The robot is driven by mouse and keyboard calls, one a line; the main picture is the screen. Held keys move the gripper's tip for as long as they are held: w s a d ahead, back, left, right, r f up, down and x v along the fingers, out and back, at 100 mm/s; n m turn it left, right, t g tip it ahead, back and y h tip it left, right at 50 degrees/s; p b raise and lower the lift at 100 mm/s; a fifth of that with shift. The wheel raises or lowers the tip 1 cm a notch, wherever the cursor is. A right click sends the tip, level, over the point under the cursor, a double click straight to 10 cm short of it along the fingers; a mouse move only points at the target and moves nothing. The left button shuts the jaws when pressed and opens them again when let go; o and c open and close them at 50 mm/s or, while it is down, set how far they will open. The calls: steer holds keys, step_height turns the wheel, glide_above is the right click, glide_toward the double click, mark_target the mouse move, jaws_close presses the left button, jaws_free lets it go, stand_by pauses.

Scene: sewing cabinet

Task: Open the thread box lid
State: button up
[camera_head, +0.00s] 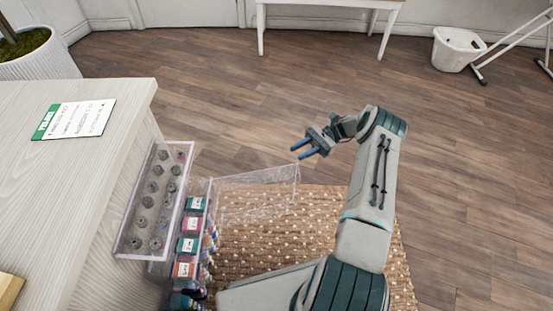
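A clear thread box (192,228) sits against the side of the pale cabinet, with several coloured spools bearing teal, pink and orange labels in a row. A transparent lid panel (260,192) stands out to the right from the box, over the woven rug, so it appears swung open. Nothing shows between the fingers. I cannot tell whether a finger touches the lid.
A clear tray of small round pieces (135,243) is beside the spools at the cabinet edge. The cabinet top (60,175) holds a printed card (75,120). A woven rug (320,212) lies below my arm. A white basket (458,48) stands far right; the wooden floor between is clear.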

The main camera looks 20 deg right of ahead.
steer(key=s, duration=0.1)
steer(key=s+d+r, duration=0.1)
steer(key=s, duration=0.1)
steer(key=shift+d+r, duration=0.4)
steer(key=shift+d+f, duration=0.1)
steer(key=c, duration=0.4)
steer(key=shift+s+d+f+m+p, duration=0.15)
steer(key=shift+s+f+m+p, duration=0.15)
steer(key=shift+m, duration=0.1)
jaws_close()
steer(key=s+d+f+m+t+h+p, duration=0.1)
steer(key=s+d+f+m+t+p, duration=0.1)
steer(key=s+f+m+t, duration=0.8)
steer(key=s+d+f+m+t+h+p, duration=0.15)
steer(key=s+m+t, duration=0.4)
steer(key=m, duration=1.15)
steer(key=b+x, duration=0.1)
steer(key=x, duration=0.9)
steer(key=shift+s+a+y, duration=0.2)
steer(key=shift+s+y, duration=0.1)
steer(key=shift+y, duration=0.05)
